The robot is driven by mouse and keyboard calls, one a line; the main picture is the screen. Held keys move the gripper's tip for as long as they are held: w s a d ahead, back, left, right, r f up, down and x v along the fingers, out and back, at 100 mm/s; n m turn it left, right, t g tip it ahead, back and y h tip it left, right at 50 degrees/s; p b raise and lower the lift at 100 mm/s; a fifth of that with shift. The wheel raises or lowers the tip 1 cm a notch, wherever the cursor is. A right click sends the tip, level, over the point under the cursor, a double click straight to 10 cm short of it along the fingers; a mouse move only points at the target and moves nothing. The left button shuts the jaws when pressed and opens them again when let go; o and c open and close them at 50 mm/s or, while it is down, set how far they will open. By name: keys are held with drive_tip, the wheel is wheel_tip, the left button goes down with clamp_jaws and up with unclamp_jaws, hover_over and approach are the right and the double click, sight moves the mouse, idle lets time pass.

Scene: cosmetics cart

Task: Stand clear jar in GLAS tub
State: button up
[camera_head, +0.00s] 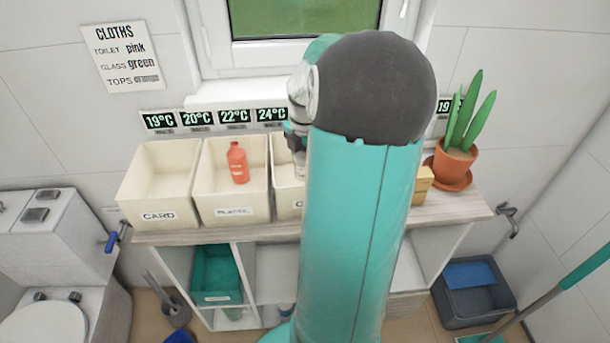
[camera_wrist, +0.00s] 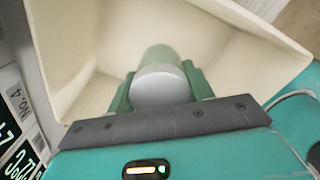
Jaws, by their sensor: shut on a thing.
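The clear jar (camera_wrist: 161,57) has a greenish see-through body and a pale grey end (camera_wrist: 160,86) facing the wrist camera. My gripper (camera_wrist: 158,74) is shut on it, with one green finger on each side. In the wrist view the jar is over or inside a cream tub (camera_wrist: 85,45); I cannot tell whether it touches the floor. In the head view a third cream tub (camera_head: 286,203) is mostly hidden by my arm, and only the first letter of its label shows, like a G or C.
The CARD tub (camera_head: 150,190) looks empty. The PLASTIC tub (camera_head: 232,205) holds a red bottle (camera_head: 238,162). Temperature displays (camera_head: 198,118) line the wall behind. A potted plant (camera_head: 456,155) stands at the counter's right end, near a yellowish block (camera_head: 422,187).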

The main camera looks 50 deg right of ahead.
drive_tip(key=shift+f, duration=2.25)
drive_tip(key=shift+f, duration=0.2)
drive_tip(key=o, duration=1.1)
